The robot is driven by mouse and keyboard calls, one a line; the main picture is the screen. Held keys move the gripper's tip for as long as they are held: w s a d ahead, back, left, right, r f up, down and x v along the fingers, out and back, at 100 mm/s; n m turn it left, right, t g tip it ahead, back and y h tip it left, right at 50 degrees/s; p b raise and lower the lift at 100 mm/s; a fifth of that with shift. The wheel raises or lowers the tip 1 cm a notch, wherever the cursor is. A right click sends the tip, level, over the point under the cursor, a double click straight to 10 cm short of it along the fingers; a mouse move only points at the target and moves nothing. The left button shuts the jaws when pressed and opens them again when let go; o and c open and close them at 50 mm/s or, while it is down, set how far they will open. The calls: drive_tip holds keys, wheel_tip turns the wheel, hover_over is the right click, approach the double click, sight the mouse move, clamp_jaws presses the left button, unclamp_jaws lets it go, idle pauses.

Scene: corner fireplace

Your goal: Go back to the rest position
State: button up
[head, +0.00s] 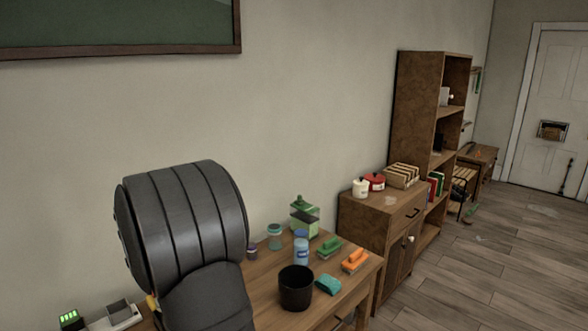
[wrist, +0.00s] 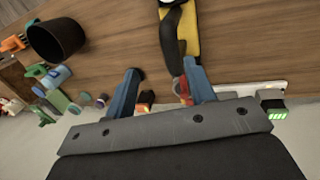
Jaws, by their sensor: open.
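My gripper (wrist: 162,68) shows in the wrist view with its two blue fingers spread apart over the wooden table (wrist: 110,50). Nothing is clearly held between them. A yellow and black tool (wrist: 180,30) lies on the table beyond the fingertips. A small red item (wrist: 182,88) shows close to the right finger, and I cannot tell whether they touch. In the head view my dark arm rises at the left and hides part of the table (head: 262,296); the gripper itself is not visible there.
A power strip (head: 115,319) is at left.

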drive_tip(key=w+d+r+m, duration=0.2)
drive_tip(key=w+d+m, duration=0.1)
drive_tip(key=d, duration=0.5)
drive_tip(key=shift+w+d+r, duration=0.3)
drive_tip(key=shift+w, duration=0.6)
drive_tip(key=o, duration=1.1)
drive_tip(key=s+d+r+m+g+y, duration=0.1)
drive_tip(key=s+d+r+m, duration=0.2)
drive_tip(key=s+r+m, duration=0.45)
drive_tip(key=s+d+r+m+y, duration=0.1)
drive_tip(key=s+d+r+m, duration=0.35)
drive_tip(key=s+m, duration=0.6)
wheel_tip(320, 180, down, 8)
drive_tip(key=s+a+n, duration=0.1)
drive_tip(key=s+n, duration=0.1)
drive_tip(key=n, duration=0.1)
drive_tip(key=shift+f, duration=0.15)
wheel_tip(320, 180, up, 10)
drive_tip(key=shift+s, duration=0.1)
